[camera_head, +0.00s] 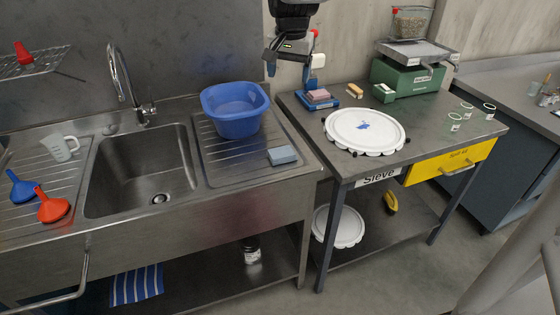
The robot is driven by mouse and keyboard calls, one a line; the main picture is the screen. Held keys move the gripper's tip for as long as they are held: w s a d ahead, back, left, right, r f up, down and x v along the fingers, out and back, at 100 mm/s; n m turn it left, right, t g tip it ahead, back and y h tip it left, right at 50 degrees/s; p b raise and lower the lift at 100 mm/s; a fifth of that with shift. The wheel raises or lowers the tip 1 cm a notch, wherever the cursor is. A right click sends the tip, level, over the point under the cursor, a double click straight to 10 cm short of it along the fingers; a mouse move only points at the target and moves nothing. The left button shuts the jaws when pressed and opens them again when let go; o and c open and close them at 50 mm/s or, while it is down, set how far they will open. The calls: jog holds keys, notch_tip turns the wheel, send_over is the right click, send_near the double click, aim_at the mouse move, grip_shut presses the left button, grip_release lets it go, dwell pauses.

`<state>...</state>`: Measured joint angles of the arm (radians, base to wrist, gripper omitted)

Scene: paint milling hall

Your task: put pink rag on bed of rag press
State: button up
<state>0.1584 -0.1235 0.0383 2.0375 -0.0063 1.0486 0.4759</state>
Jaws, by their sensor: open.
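A small pink folded piece, which looks like the pink rag (318,95), lies on top of a low blue device at the back left of the dark table. The blue device looks like the rag press (322,104); the pink piece covers part of its top. My gripper (288,71) is open and empty, fingers pointing down. It hangs above and a little to the left of the pink piece, apart from it.
A white round lid (340,136) with a blue mark lies on the dark table (440,130). A small tan block (355,90) and a green scale (402,78) stand behind. Left is a steel sink (140,175) with a blue basin (236,118) and grey-blue block (282,155).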

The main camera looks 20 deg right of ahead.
jog(key=s+a+f+n, duration=0.2)
jog(key=s+a+f, duration=0.1)
jog(key=s, duration=0.7)
jog(key=s+a+f+n, duration=0.2)
jog(key=s+a+f, duration=0.1)
jog(key=s, duration=0.7)
jog(key=s+a+f+n+t, duration=0.1)
jog(key=s+a+f+n, duration=0.2)
jog(key=s, duration=0.6)
jog(key=shift+s+f, duration=0.4)
jog(key=shift+f, duration=0.05)
jog(key=shift+a, duration=0.1)
jog(key=shift+c, duration=0.3)
